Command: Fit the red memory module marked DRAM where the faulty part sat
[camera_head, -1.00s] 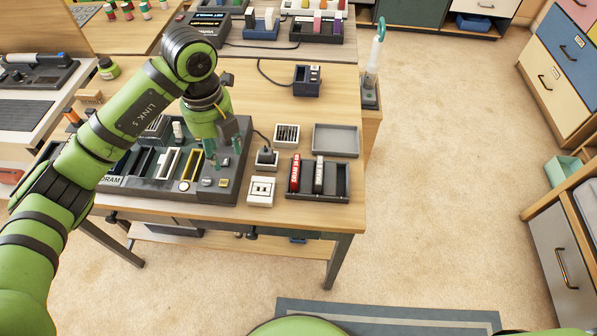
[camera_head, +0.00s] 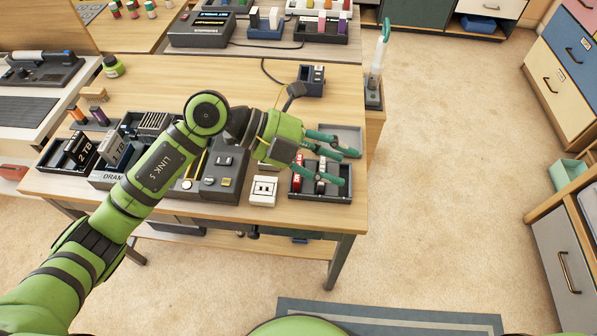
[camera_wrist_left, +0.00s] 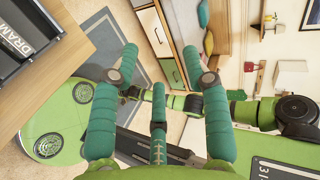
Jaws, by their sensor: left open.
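The red memory module (camera_head: 297,181) stands upright at the left of a black parts tray (camera_head: 330,198), beside a grey-black module (camera_head: 321,184). My left gripper (camera_head: 346,164) is open, its teal fingers pointing right above this tray and partly hiding both modules. In the left wrist view its spread fingers (camera_wrist_left: 161,66) have nothing between them. The dark board (camera_head: 220,190) with the DRAM label (camera_head: 113,176) lies to the left, partly covered by my left arm. I cannot see the DRAM slot clearly. The label also shows in the left wrist view (camera_wrist_left: 14,38). My right gripper is not visible.
An empty grey tray (camera_head: 349,133) lies behind the parts tray. A white socket block (camera_head: 263,191) sits between board and tray. A small dark device (camera_head: 312,82) and a holder with a teal-handled tool (camera_head: 376,68) stand farther back. Open floor lies right of the table.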

